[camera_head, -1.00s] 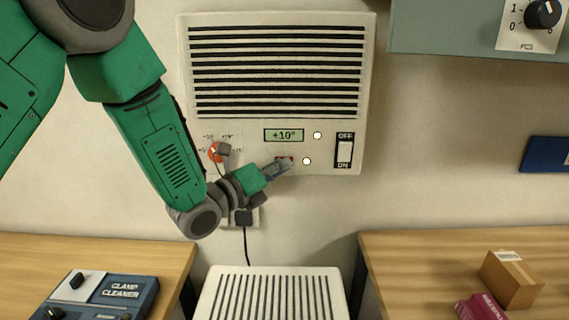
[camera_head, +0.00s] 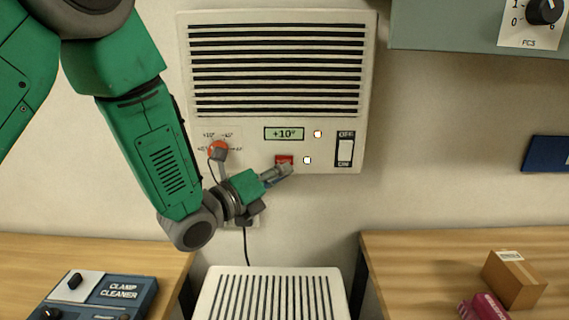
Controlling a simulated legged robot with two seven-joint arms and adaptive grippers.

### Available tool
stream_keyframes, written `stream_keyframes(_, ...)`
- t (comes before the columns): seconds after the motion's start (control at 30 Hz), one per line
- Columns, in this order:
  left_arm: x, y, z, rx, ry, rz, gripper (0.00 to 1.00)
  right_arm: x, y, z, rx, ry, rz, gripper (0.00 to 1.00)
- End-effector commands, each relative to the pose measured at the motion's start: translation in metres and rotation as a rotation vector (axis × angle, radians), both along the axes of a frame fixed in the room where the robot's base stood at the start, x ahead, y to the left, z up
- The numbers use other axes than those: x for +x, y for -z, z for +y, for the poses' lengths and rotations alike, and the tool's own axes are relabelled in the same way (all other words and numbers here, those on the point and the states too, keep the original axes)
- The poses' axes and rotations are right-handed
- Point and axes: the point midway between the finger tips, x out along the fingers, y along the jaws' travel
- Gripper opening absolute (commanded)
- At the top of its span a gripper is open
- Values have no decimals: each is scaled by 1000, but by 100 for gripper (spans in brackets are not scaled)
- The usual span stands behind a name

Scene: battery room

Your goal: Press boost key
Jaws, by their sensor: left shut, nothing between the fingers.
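A red key (camera_head: 284,160), which I take for the boost key, is on the white wall unit (camera_head: 368,60), below its display (camera_head: 284,134) that reads +10°. My left gripper (camera_head: 287,171) is shut and empty. Its fingertips are just below the red key and hide a little of its lower edge. I cannot tell whether they touch the panel. A lit lamp (camera_head: 307,160) is right of the key, with another lamp (camera_head: 317,134) above it. My right gripper is not in view.
A red-orange knob (camera_head: 219,150) is left of the display and an OFF/ON rocker switch (camera_head: 345,151) is at right. A slatted white unit (camera_head: 275,295) stands below between two wooden tables.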

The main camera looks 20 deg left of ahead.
Motion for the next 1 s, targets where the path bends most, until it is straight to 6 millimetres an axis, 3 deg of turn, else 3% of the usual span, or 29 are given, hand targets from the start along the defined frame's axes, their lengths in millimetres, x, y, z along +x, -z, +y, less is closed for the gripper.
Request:
stream_keyframes(0.33, -30, 1, -9, 0, 1, 1, 0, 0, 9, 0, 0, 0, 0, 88)
stream_keyframes(1.0, -33, 0, -9, 0, 0, 0, 0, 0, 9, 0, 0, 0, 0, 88)
